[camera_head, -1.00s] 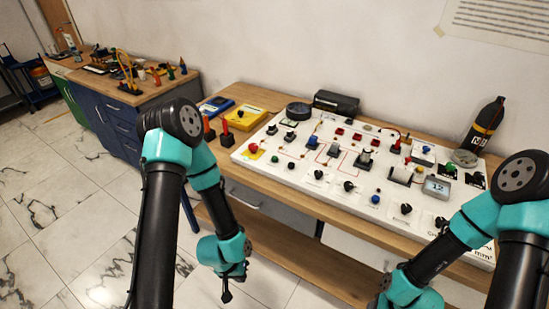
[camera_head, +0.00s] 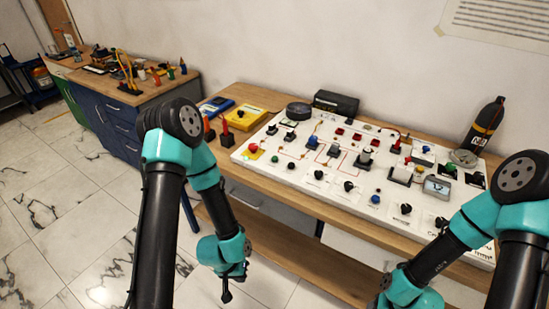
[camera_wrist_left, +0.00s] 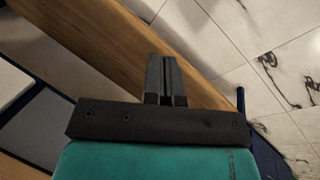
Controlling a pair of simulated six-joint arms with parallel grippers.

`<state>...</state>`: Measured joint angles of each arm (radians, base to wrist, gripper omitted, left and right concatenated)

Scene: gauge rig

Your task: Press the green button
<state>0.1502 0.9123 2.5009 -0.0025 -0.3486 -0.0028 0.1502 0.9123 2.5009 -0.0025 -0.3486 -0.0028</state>
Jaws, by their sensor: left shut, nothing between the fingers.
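A white panel (camera_head: 312,187) lies on the wooden workbench, covered with buttons, knobs and switches. A small green button (camera_head: 275,157) sits near its left end, close to a red button on a yellow base (camera_head: 253,148). Another green knob or button (camera_head: 450,168) is near the right end. My left gripper (camera_head: 226,294) hangs low in front of the bench, below and to the left of the panel, apart from it. In the left wrist view its fingers (camera_wrist_left: 166,65) are shut and empty. My right arm shows at the lower right, but its gripper is out of view.
Yellow (camera_head: 246,117) and blue (camera_head: 216,105) boxes and red-tipped probes (camera_head: 226,134) stand left of the panel. A black bottle (camera_head: 484,125) stands at the back right. The bench's front edge (camera_head: 290,200) lies between my left gripper and the panel. The floor to the left is clear.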

